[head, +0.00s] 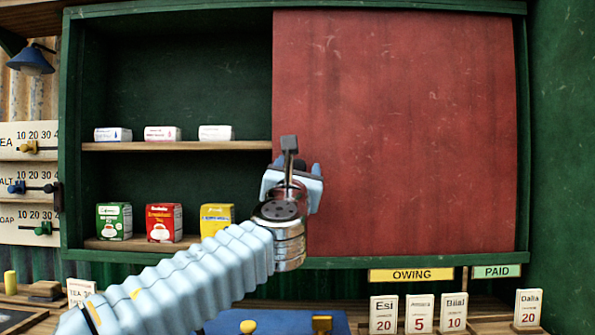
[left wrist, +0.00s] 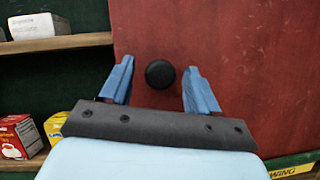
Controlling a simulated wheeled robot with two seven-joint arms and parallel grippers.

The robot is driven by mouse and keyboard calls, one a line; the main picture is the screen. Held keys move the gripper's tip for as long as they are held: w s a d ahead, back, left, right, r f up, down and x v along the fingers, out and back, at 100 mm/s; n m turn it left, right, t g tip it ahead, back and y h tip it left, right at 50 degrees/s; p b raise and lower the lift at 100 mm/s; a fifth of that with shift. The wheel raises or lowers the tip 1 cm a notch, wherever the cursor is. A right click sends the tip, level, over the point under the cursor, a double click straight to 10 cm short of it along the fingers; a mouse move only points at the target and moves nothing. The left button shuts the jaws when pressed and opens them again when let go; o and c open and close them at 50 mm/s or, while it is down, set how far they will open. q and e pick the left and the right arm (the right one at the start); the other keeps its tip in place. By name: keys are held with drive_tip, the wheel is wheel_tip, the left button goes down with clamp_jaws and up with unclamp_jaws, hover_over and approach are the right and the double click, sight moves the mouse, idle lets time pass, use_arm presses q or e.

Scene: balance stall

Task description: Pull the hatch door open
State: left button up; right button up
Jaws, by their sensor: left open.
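The hatch door is a red sliding panel (head: 400,120) that covers the right part of the green-framed cabinet. The left part of the cabinet stands open. In the left wrist view the red panel (left wrist: 240,60) carries a round black knob (left wrist: 161,74) near its left edge. My left gripper (head: 292,165) is in front of the panel's left edge in the head view and hides the knob there. In the left wrist view its two blue fingers (left wrist: 160,88) are open, one on each side of the knob, with gaps between. I cannot tell the depth left to the knob. My right gripper is not in view.
Shelves hold white boxes (head: 162,134) above and coloured tea boxes (head: 164,222) below, left of the panel. Name cards (head: 420,313) stand on the counter at the lower right, under an OWING sign (head: 411,275). Slider boards (head: 30,180) hang at the far left.

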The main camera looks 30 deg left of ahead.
use_arm(q)
drive_tip(key=b+v, duration=0.3)
drive_tip(key=v, duration=1)
drive_tip(key=shift+s+d, duration=0.2)
drive_tip(key=shift+s, duration=0.15)
drive_tip(key=shift+f, duration=0.15)
